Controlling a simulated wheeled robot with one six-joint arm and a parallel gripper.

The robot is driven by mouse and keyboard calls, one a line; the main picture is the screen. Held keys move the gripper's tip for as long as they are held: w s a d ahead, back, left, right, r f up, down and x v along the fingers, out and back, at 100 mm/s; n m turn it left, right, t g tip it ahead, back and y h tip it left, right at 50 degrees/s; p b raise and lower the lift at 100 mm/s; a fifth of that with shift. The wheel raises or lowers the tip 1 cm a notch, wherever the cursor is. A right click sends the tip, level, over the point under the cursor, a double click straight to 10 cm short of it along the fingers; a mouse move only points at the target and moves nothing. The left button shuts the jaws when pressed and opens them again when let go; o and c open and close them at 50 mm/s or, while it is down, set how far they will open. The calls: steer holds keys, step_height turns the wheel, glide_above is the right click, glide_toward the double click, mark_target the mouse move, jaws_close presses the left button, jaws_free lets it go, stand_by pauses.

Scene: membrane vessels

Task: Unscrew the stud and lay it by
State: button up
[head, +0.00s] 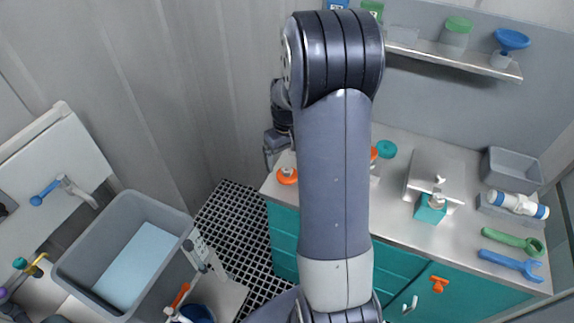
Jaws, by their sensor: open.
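A teal block (430,210) stands on the bench right of my arm, with a metal fitting (437,199) on top and a small upright piece (439,180) rising from it. This may be the stud, but it is too small to tell how it is seated. My gripper (271,150) hangs over the left end of the bench, well away from the block. It is open, partly hidden behind my arm, and I see nothing held in it.
On the bench (462,232) are an orange-topped item (287,177), a teal ring (386,149), a white-and-blue cylinder (517,203), a grey bin (511,170), a green wrench (513,241) and a blue wrench (510,264). A shelf (455,58) overhangs the back. Bare bench lies left of the wrenches.

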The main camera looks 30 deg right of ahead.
mark_target(287, 166)
steer(key=m, duration=0.5)
steer(key=shift+m, duration=0.3)
steer(key=m, duration=0.6)
steer(key=shift+m, duration=0.3)
steer(key=shift+f+b, duration=1.5)
steer(key=shift+f, duration=0.65)
jaws_close()
steer(key=shift+n, duration=0.5)
steer(key=shift+r+p, duration=2.55)
steer(key=shift+r, duration=1)
